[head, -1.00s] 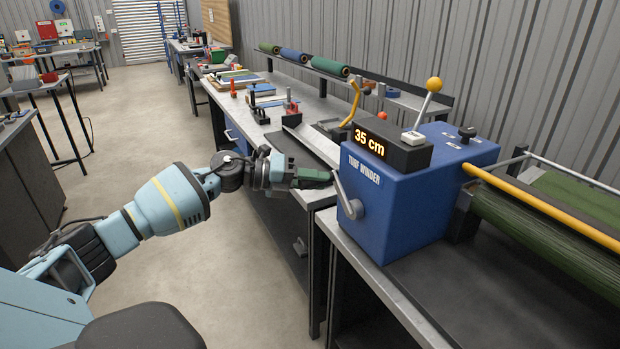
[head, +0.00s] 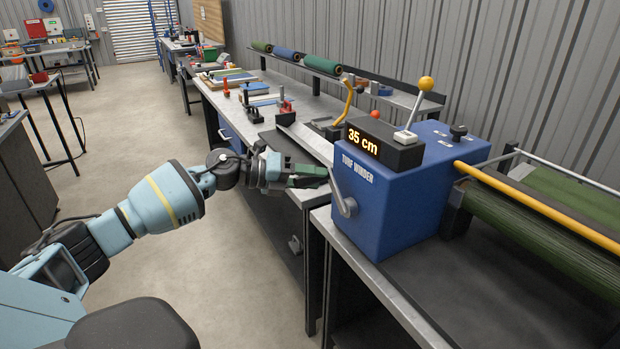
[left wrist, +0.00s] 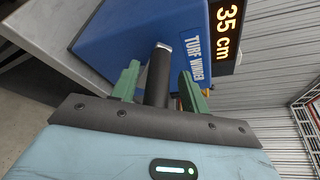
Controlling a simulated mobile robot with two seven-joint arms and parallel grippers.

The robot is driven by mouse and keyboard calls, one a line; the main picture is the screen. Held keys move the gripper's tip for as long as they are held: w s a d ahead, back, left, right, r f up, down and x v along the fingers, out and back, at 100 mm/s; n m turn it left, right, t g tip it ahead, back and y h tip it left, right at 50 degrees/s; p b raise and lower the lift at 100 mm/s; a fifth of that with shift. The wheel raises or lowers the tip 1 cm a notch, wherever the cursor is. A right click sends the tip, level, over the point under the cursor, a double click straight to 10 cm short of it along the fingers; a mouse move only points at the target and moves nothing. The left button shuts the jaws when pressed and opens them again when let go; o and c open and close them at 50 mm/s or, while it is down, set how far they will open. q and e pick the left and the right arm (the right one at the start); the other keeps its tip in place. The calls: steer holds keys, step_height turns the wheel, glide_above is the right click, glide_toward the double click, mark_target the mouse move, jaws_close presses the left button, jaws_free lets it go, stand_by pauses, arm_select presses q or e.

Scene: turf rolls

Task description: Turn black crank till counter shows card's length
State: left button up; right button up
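The blue turf winder (head: 385,200) stands on the bench at the right, and its counter (head: 364,142) reads 35 cm. Its crank has a metal arm (head: 343,197) on the winder's left face. My left gripper (head: 312,175) is at the crank, hiding the black grip in the head view. In the left wrist view, the black crank grip (left wrist: 158,78) is between the two green fingers of my left gripper (left wrist: 158,85). The fingers are open, with a gap showing on both sides of the grip. The counter shows there too (left wrist: 228,30). I cannot make out a card. My right gripper is out of view.
Turf rolls (head: 322,65) lie on the rear shelf. Open floor is at left.

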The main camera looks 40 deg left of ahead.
arm_select(q)
steer(key=shift+s+a+f, duration=0.1)
steer(key=shift+s+a, duration=0.1)
steer(key=shift+a, duration=0.05)
steer(key=b+v, duration=0.1)
steer(key=v, duration=0.6)
steer(key=shift+s+r, duration=0.15)
steer(key=shift+r, duration=0.05)
stand_by(0.6)
